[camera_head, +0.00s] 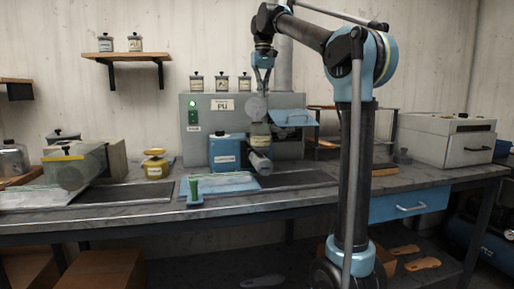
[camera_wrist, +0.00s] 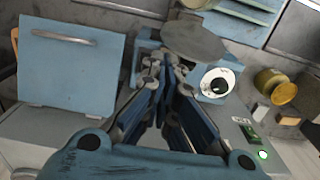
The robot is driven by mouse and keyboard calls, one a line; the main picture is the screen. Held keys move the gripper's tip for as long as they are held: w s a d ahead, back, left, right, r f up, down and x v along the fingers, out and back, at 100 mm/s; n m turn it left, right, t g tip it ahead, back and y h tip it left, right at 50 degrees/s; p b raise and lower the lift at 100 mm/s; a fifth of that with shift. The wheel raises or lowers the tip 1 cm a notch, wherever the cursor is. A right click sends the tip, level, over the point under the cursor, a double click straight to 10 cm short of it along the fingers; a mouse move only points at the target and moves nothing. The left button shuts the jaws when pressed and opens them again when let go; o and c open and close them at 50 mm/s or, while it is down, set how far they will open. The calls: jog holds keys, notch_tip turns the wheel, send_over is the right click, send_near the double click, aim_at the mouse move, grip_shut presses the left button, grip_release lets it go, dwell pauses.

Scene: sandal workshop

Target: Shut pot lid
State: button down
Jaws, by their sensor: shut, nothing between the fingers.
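A grey round lid (camera_head: 256,107) stands raised above a small pot (camera_head: 260,130) on the front of the grey machine. In the wrist view the lid (camera_wrist: 195,40) is a flat grey disc just beyond my fingertips. A white ring with a dark centre (camera_wrist: 217,82) shows below it on a blue body; I cannot tell if this is the pot's mouth. My gripper (camera_head: 262,88) points down from above, close over the lid. Its fingertips (camera_wrist: 160,62) are together and hold nothing. I cannot tell whether they touch the lid.
A blue flap with a handle (camera_head: 293,117) juts out to the right of the lid. A blue box (camera_head: 228,152) stands to the left. Several lidded jars (camera_head: 220,83) stand on the machine top.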

jog(key=shift+s+d+f, duration=0.15)
jog(key=shift+s+d, duration=0.05)
jog(key=shift+s, duration=0.4)
jog(key=shift+s+d+f, duration=0.15)
jog(key=shift+s, duration=0.5)
jog(key=shift+s+d+f, duration=0.15)
jog(key=shift+s+d, duration=0.05)
jog(key=shift+s, duration=0.4)
notch_tip(320, 180, up, 6)
dwell(0.7)
